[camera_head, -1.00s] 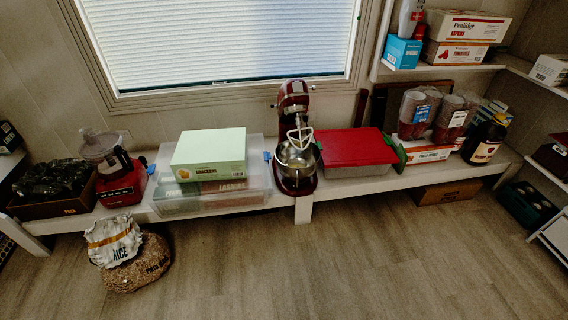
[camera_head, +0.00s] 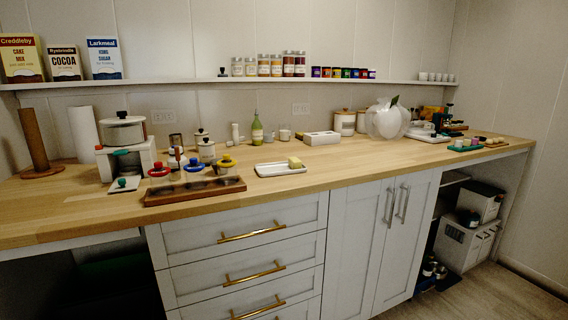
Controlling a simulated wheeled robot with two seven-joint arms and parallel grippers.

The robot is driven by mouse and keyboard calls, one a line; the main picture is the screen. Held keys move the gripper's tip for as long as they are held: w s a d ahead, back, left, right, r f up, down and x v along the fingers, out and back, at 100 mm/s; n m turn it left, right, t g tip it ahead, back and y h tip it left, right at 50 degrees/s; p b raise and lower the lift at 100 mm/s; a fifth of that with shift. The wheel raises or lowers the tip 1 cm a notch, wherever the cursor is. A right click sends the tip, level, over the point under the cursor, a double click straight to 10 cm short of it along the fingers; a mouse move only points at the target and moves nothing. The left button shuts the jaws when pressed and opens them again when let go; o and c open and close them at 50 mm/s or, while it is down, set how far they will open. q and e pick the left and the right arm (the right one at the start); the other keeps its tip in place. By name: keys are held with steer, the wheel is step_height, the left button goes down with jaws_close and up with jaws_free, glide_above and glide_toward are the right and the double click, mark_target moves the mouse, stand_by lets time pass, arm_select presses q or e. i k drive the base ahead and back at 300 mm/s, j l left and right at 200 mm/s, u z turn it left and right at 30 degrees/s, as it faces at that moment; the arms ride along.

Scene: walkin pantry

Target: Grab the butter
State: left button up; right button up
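A small pale yellow block that looks like the butter (camera_head: 295,162) sits on a white rectangular dish (camera_head: 280,169). The dish rests near the front edge of the wooden countertop (camera_head: 330,168), about the middle of the view. The butter is uncovered and nothing stands in front of it. Neither of my grippers shows in the head view.
Drawers with gold handles (camera_head: 252,232) and a white cabinet (camera_head: 380,240) are below. A shelf (camera_head: 200,80) runs above.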

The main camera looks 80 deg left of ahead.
mark_target(293, 162)
steer(key=u, duration=2.65)
steer(key=i+l, duration=0.1)
